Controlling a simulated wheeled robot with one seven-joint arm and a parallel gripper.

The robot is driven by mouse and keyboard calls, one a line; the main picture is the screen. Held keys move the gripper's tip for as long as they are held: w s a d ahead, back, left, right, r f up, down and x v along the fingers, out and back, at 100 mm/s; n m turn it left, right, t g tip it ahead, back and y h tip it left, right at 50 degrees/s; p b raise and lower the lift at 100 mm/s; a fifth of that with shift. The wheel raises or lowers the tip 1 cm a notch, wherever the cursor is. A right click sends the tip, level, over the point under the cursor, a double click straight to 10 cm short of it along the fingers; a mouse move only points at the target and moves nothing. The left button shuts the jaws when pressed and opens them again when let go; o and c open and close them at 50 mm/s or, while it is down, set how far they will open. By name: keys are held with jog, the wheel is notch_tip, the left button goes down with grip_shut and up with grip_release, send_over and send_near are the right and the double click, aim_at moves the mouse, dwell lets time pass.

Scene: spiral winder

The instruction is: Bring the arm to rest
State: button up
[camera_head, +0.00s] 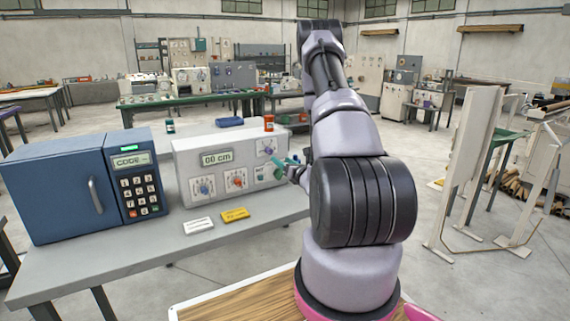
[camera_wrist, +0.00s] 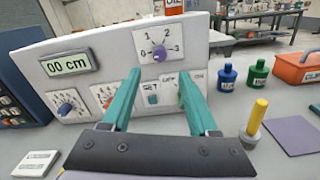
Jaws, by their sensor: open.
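My gripper (camera_wrist: 158,100) shows in the wrist view as two teal fingers held apart, with nothing between them. It faces the white control panel (camera_wrist: 110,58), close to its lower right part. The panel carries a display (camera_wrist: 67,65) reading 00 cm, a purple knob (camera_wrist: 159,53) on a 0 to 3 dial, and other dials and small switches. One finger partly covers the lower right controls. I cannot tell whether a finger touches the panel. In the head view my arm reaches over the table and hides much of the gripper (camera_head: 290,165).
A blue keypad box (camera_head: 60,190) stands left of the panel. White (camera_head: 198,226) and yellow (camera_head: 235,215) cards lie in front. In the wrist view, blue (camera_wrist: 227,77) and green (camera_wrist: 258,74) bottles, a yellow-handled tool (camera_wrist: 257,118) and an orange box (camera_wrist: 298,70) stand to the right.

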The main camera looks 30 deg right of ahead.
jog(key=shift+s, duration=0.9)
